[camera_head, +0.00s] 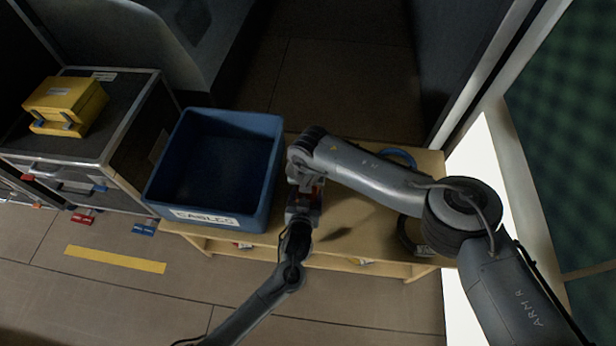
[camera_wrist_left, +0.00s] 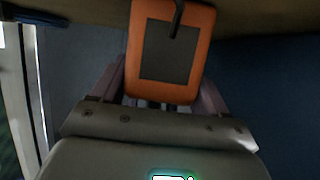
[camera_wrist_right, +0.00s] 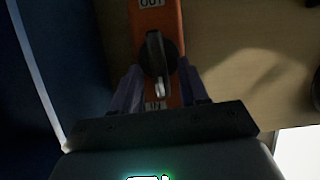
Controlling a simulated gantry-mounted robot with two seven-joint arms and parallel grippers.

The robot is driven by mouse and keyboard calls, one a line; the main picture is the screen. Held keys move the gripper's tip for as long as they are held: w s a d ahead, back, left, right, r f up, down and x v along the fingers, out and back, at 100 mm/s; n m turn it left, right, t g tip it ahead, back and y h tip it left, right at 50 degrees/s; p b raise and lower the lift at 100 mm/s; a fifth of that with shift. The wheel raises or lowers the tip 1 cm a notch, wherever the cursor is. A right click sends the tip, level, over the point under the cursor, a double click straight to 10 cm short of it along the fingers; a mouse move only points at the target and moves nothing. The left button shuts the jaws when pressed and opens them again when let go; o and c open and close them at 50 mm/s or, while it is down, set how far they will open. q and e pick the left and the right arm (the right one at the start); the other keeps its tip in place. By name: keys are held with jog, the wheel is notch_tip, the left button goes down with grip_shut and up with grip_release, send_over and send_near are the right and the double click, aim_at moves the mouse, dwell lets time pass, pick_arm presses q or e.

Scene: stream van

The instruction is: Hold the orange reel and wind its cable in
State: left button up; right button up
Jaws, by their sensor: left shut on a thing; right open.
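The orange reel (camera_head: 319,187) is mostly hidden between my two grippers at the middle of the head view. In the left wrist view its flat face shows as an orange frame around a grey panel (camera_wrist_left: 165,60). My left gripper (camera_wrist_left: 163,85) is shut on the reel. In the right wrist view the reel's orange body (camera_wrist_right: 150,18) carries a dark round hub and a grey crank handle (camera_wrist_right: 157,60), with labels "OUT" and "IN". My right gripper (camera_wrist_right: 161,82) is open, with its fingers on either side of the crank. The cable's run cannot be made out clearly.
A blue crate (camera_head: 226,115) labelled "CABLES" stands left of the reel on the wooden bench (camera_head: 352,225). A blue coil (camera_head: 400,156) and a dark coil (camera_head: 409,238) lie on the bench's right part. A yellow case (camera_head: 66,98) sits on a black flight case (camera_head: 125,112) at far left.

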jog(key=v, duration=1.2)
jog(key=shift+w, duration=0.1)
pick_arm(q)
jog(key=o, duration=1.4)
jog(key=shift+c, duration=0.2)
